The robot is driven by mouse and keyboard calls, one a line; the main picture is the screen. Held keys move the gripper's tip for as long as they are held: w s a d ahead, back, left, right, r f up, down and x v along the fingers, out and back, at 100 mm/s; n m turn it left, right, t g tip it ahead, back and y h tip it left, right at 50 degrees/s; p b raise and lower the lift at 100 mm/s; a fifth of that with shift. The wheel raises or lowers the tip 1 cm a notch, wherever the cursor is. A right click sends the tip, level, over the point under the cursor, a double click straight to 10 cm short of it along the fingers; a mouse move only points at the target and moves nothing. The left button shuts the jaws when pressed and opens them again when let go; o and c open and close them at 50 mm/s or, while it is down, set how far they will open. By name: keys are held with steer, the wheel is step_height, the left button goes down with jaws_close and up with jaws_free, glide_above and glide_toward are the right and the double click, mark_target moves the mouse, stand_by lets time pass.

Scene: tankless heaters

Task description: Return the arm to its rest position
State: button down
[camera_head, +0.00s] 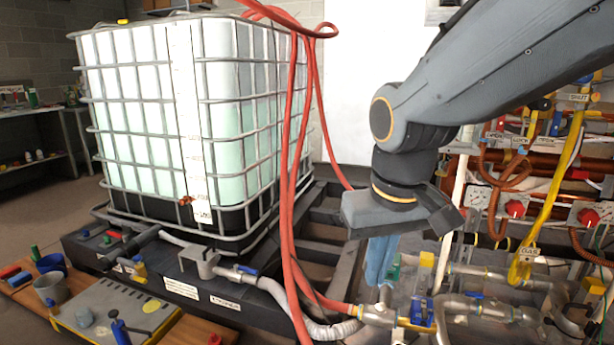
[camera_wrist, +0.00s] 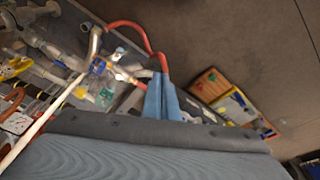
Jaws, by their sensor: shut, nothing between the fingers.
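My arm reaches in from the upper right in the head view. My gripper (camera_head: 380,260) points down, with its blue fingers together and nothing between them. It hangs in front of the black frame and just above the pipes and valves, seemingly apart from them. In the wrist view the blue fingers (camera_wrist: 162,98) also lie close together, with the grey gripper body filling the lower part.
A caged white tank (camera_head: 150,110) stands on the left on a black frame (camera_head: 220,290). Red hoses (camera_head: 290,200) hang left of my gripper. Pipes and valves (camera_head: 480,305) crowd below and right. A workbench (camera_head: 110,310) is at lower left.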

steer(key=s+a+f+n+g+p, duration=0.1)
steer(key=s+f+g, duration=0.3)
steer(key=s, duration=0.5)
steer(key=d+r+m+t+p, duration=0.1)
steer(key=d+r+m+p, duration=0.2)
steer(key=d+r+p, duration=0.6)
steer(key=p, duration=0.9)
steer(key=shift+d+r+p, duration=0.15)
steer(key=shift+r+p, duration=0.15)
steer(key=shift+p, duration=0.1)
